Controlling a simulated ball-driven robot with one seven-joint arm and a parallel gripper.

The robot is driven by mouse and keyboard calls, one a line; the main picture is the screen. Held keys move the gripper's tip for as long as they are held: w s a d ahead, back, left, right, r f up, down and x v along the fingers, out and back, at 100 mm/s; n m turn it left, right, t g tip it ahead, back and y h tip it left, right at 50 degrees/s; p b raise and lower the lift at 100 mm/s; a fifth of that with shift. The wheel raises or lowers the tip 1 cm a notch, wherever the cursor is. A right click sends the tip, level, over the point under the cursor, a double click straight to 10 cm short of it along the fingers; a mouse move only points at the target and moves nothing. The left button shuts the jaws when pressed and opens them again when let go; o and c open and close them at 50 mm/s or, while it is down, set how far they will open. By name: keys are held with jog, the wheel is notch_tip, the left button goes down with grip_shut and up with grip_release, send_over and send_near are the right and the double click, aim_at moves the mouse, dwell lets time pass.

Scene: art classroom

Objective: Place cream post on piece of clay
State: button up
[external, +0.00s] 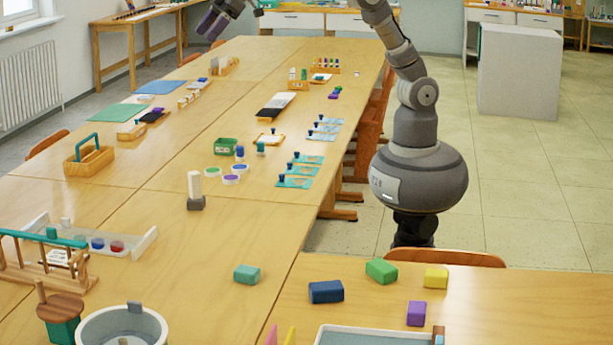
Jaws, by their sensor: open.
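The cream post (194,183) stands upright on a dark grey block, which looks like the piece of clay (196,203), near the middle of the long wooden table. The post appears to rest on the block's top; whether it is pressed in cannot be told. My gripper (208,22) is at the top of the external view, high above the far part of the table and well away from the post. It is open, its fingers look dark purple-grey, and nothing shows between them. Part of my arm is cut off by the upper edge.
Paint pots (232,179) and a green box (226,146) stand behind the post. A wooden carrier (89,160) with a teal handle is at left. Coloured blocks, including a teal one (247,274) and a blue one (326,292), lie in front.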

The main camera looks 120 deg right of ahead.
jog(key=s+a+r+t, duration=0.3)
jog(key=s+a+r, duration=0.3)
jog(key=s+r, duration=0.5)
jog(key=s+a+r+t+y, duration=0.1)
jog(key=s+a+r+t, duration=0.3)
jog(key=s+r, duration=0.7)
jog(key=shift+s+a+r+t+y, duration=0.3)
jog(key=shift+s+a+r, duration=0.15)
jog(key=shift+a, duration=0.6)
jog(key=shift+s, duration=0.1)
